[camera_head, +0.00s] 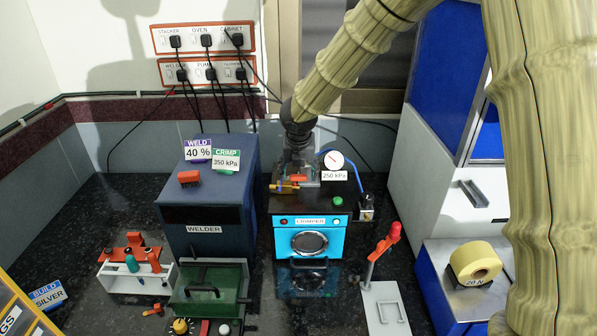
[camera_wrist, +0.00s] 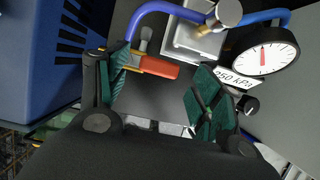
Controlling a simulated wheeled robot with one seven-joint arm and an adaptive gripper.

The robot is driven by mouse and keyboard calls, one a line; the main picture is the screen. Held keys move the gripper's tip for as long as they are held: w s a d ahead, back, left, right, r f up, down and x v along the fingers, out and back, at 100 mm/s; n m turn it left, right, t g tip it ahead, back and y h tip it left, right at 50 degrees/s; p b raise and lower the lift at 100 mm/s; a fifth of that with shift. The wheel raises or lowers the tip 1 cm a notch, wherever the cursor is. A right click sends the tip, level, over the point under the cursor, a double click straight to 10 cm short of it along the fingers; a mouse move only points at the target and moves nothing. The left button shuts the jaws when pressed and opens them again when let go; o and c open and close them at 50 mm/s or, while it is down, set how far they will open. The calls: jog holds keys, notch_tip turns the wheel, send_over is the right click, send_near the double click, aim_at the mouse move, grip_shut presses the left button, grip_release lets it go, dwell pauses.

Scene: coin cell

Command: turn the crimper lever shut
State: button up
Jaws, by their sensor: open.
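The crimper (camera_head: 309,243) is a black-topped box with a bright blue front and a round window. A small red-orange lever (camera_head: 298,178) with a yellow part (camera_head: 283,188) beside it is on its top. In the wrist view the red lever (camera_wrist: 158,67) points right from the yellow part, which lies by my left finger. My gripper (camera_head: 300,172) is over the crimper top, pointing down. In the wrist view my gripper (camera_wrist: 162,88) is open, its green-padded fingers on either side of the lever. Whether a finger touches it I cannot tell.
A round gauge (camera_head: 333,160) with a 250 kPa label and blue hoses stands right of the lever. The blue welder (camera_head: 207,200) rises close on the left. A red-topped stand (camera_head: 386,240) and a yellow tape roll (camera_head: 474,262) are at the right.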

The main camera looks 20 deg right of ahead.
jog(key=shift+x, duration=0.85)
jog(key=c, duration=1)
